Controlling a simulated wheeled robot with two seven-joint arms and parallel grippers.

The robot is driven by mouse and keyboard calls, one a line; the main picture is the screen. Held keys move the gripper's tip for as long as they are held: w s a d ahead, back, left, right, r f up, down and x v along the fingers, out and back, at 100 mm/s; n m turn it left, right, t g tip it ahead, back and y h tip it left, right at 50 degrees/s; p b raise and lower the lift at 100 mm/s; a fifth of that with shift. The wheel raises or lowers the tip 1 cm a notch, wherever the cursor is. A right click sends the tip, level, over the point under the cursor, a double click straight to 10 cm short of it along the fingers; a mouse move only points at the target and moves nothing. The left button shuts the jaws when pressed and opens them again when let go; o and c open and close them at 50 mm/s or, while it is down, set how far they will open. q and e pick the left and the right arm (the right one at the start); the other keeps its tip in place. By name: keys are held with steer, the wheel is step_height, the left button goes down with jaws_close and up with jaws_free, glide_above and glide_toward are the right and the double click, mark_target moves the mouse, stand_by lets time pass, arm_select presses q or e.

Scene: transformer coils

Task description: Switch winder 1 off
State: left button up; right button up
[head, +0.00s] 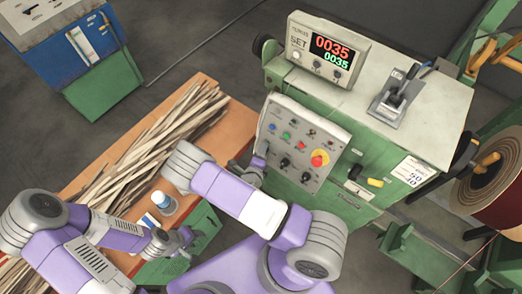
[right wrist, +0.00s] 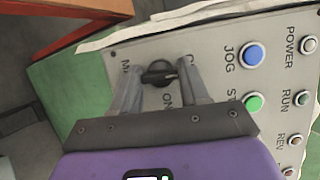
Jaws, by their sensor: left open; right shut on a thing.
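The winder's grey control panel (head: 318,178) faces me on the green machine, with coloured buttons, black knobs and a red emergency stop on yellow. My right gripper (head: 258,168) is at the panel's left edge. In the right wrist view the right gripper (right wrist: 160,82) is shut on a black rotary switch (right wrist: 158,73), one finger on each side. Labels beside it are partly hidden; "ON" is readable below it. I cannot tell which position the switch points to. My left gripper (head: 188,238) is open and empty near the orange bench.
The display box (head: 298,38) on the machine top is lit and reads 0035 twice. An orange bench (head: 222,142) carries a pile of wooden strips (head: 150,150) and a bottle (head: 164,203). A wire spool (head: 495,195) stands at the right.

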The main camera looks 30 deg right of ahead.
steer(key=shift+s+f+n, duration=0.1)
steer(key=shift+n, duration=0.2)
stand_by(0.4)
steer(key=o, duration=1.1)
steer(key=shift+c, duration=0.2)
steer(key=v, duration=0.7)
steer(key=shift+s+a+r, duration=0.15)
steer(key=shift+r, duration=0.1)
